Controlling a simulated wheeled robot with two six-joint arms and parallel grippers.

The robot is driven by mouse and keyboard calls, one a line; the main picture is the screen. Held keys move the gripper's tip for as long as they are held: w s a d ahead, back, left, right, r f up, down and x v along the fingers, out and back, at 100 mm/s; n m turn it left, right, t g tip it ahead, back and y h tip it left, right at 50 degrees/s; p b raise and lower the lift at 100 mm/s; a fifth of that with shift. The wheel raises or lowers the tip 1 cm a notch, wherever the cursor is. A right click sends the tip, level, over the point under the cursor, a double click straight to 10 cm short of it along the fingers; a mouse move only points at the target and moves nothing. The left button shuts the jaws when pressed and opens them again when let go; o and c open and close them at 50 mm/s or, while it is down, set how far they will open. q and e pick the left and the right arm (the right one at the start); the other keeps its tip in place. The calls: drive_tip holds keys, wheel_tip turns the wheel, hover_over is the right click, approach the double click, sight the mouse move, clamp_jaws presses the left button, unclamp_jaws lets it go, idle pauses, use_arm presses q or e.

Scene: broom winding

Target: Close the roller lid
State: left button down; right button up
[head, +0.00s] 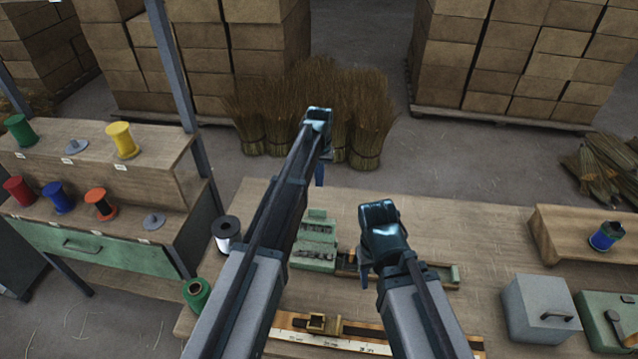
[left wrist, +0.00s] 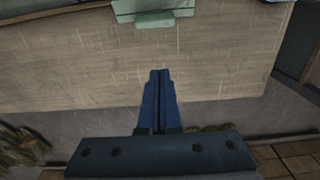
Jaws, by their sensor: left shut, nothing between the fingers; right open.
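A green roller unit (head: 314,256) stands on the wooden table (head: 455,230), with dark toothed parts along its open top. A green upright part, which looks like its lid (head: 317,214), is at its far side. In the left wrist view the green unit (left wrist: 150,13) shows at the top edge, apart from the fingers. My left gripper (head: 319,174) is beyond the unit, above the table's far edge; its blue fingers (left wrist: 160,85) are shut and empty. My right gripper (head: 363,278) is open, right of the unit. Its fingers are mostly hidden by its own body.
A ruler board (head: 345,336) lies in front. Spools (head: 227,232) stand at left. A grey box (head: 540,308) and green box (head: 606,318) stand at right. Broom bundles (head: 300,100) stand beyond the table.

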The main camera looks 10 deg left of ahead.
sight(316, 226)
use_arm(q)
wheel_tip(316, 226, down, 9)
drive_tip(key=b, duration=0.9)
drive_tip(key=s+p, duration=0.1)
drive_tip(key=s+r, duration=0.1)
drive_tip(key=s+p, duration=0.1)
drive_tip(key=shift+s+r+p, duration=0.3)
drive_tip(key=shift+s+r, duration=0.1)
drive_tip(key=shift+s, duration=0.15)
